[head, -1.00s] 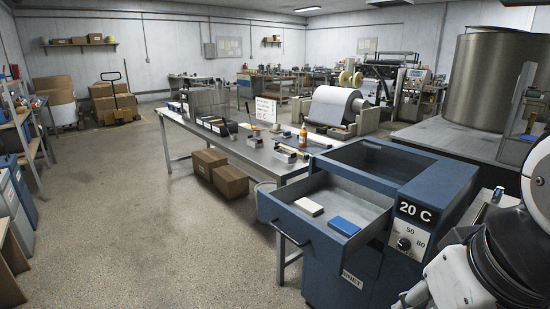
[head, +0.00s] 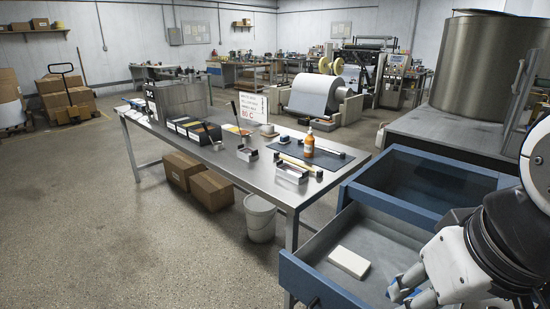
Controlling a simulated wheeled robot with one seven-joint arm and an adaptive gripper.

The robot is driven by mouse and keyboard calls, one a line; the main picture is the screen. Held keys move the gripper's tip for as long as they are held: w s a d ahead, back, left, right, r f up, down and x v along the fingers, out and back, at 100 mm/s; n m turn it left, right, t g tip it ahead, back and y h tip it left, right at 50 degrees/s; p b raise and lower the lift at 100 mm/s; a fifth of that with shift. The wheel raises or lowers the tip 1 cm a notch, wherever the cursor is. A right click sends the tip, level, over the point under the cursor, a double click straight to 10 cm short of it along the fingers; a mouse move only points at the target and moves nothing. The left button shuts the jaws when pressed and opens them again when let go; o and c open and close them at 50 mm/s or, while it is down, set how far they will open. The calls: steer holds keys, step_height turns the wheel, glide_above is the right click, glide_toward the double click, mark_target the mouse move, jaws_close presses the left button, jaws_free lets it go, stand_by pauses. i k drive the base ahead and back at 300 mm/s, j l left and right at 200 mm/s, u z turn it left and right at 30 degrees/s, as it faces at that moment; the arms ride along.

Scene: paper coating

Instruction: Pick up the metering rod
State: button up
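A slim silver rod-like piece with dark ends (head: 327,150) lies on the dark mat on the steel table; it may be the metering rod. A yellow bar (head: 297,162) lies near it, by a small metal tray (head: 290,174). I cannot tell for sure which piece is the metering rod. My gripper (head: 408,292) is at the lower right, over or in front of the open drawer's right side and well apart from the table pieces. Its fingers are partly cut off by the frame edge, and I cannot see whether they are open.
The blue cabinet's open drawer (head: 312,284) stands before the table (head: 225,158) and holds a white block (head: 349,263). A sign (head: 254,107) and dark trays are farther left. A bucket (head: 260,218) and cartons (head: 212,191) are below. Left floor is clear.

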mark_target(320, 173)
steer(key=i+j, duration=0.25)
steer(key=i+j+u, duration=0.5)
steer(key=u, duration=0.2)
steer(key=i+j+u, duration=0.15)
steer(key=i+u, duration=0.4)
steer(key=i, duration=0.15)
steer(key=i+z, duration=0.3)
steer(key=i+j+z, duration=0.1)
steer(key=i+z, duration=0.25)
steer(key=i+l+z, duration=0.1)
steer(key=z, duration=0.3)
steer(key=i+z, duration=0.15)
steer(key=z, duration=0.25)
steer(key=i+z, duration=0.1)
steer(key=z, duration=0.25)
steer(key=i+z, duration=0.15)
steer(key=z, duration=0.25)
